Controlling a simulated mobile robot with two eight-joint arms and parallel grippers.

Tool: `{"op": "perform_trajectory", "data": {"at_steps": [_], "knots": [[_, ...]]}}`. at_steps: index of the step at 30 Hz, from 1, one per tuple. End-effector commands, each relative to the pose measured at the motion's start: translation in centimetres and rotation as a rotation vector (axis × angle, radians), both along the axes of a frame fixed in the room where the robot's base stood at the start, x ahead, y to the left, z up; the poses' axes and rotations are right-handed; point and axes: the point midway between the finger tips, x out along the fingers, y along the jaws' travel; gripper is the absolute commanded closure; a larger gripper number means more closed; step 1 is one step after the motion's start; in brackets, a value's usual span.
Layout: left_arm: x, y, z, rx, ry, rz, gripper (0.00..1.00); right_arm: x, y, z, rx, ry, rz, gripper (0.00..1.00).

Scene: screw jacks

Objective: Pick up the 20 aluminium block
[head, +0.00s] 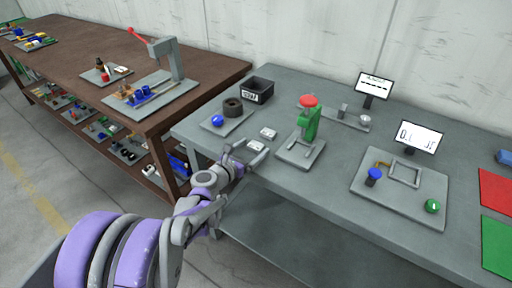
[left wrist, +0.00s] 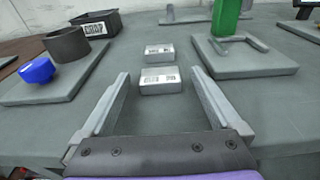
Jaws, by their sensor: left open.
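The nearer block (left wrist: 160,80) and the farther block (left wrist: 159,52) show in the left wrist view. In the head view the nearer block (head: 256,145) and the farther block (head: 268,133) lie in front of the black bin. The label print is too small to tell which is the 20 block. My left gripper (head: 243,157) is open and empty at the table's front edge. In the left wrist view its fingertips (left wrist: 161,74) point towards the nearer block, which appears between them. My right gripper is not in view.
A grey plate (head: 240,122) with a blue knob and a dark ring stands left of the blocks. A black bin (head: 257,97) labelled SCRAP is behind. A green screw jack (head: 309,122) on a grey base stands close on the right. A brown bench (head: 90,50) is at left.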

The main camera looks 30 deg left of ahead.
Motion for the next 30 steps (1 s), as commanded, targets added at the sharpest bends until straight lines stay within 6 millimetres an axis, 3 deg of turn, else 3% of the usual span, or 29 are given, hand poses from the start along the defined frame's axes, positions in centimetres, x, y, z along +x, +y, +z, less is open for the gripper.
{"op": "perform_trajectory", "data": {"at_steps": [5,20,26,30], "knots": [[0.0,0.0,0.0,0.000,0.000,0.000,0.06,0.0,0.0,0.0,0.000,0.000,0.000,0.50],[-0.1,0.0,0.0,0.000,0.000,0.000,0.96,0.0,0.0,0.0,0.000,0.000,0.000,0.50],[-0.1,0.0,0.1,0.000,0.000,0.000,0.97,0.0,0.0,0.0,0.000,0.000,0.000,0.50],[-0.1,0.0,1.1,-0.001,-0.001,0.000,0.97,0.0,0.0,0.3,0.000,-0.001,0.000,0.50]]}}
